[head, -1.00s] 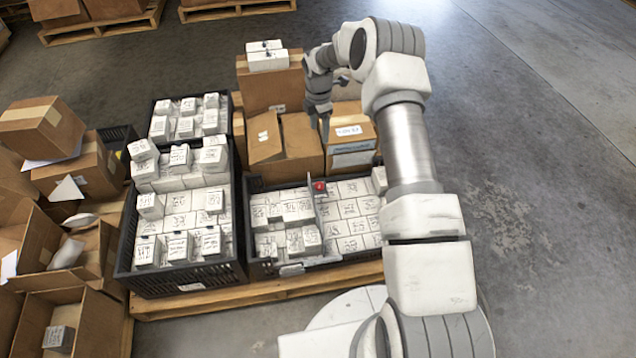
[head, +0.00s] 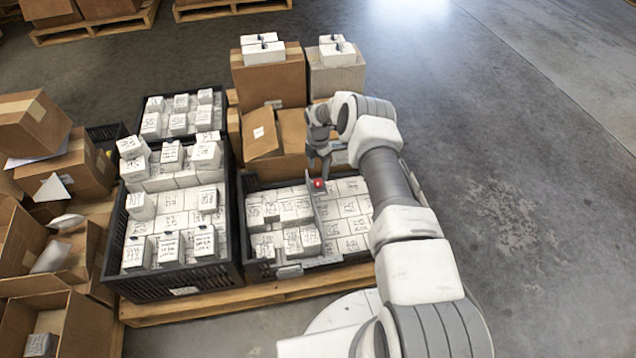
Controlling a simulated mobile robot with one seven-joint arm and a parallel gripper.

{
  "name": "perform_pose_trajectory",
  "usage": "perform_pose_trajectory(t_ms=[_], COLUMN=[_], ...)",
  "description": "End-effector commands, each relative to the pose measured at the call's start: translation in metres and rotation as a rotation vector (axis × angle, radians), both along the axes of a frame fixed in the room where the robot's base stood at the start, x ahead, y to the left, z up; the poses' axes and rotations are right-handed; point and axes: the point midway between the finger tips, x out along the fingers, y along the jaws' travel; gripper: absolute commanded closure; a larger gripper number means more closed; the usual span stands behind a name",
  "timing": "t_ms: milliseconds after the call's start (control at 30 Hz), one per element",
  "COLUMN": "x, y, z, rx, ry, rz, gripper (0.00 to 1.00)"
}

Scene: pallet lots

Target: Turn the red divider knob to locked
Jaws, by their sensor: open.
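The red divider knob (head: 319,184) sits at the far end of a thin grey divider (head: 314,215) in the right-hand black crate (head: 262,266). The divider stands between two groups of white labelled boxes. My gripper (head: 319,172) points down just above the red knob, with its fingers open. I cannot tell whether the fingertips stand around the knob or only over it. The knob's turn position is too small to read.
A taller black crate (head: 165,283) full of white boxes stands to the left. Cardboard boxes (head: 268,82) stand behind the knob, close to my arm. Both crates rest on a wooden pallet (head: 230,303). Open floor (head: 510,170) lies to the right.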

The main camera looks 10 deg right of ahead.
Motion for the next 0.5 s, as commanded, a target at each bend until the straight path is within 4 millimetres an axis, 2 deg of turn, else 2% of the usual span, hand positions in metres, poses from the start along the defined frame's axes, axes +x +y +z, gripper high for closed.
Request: perform_pose_trajectory(t_ms=[33,200,333,500], x=[-0.001,0.000,0.000,0.000], y=[0.000,0.000,0.001,0.000], z=[-0.017,-0.046,-0.058,-0.064], rx=[0.000,0.000,0.000,0.000], ry=[0.001,0.000,0.000,-0.001], rz=[0.000,0.000,-0.001,0.000], gripper=[0.28,0.28,0.28,0.28])
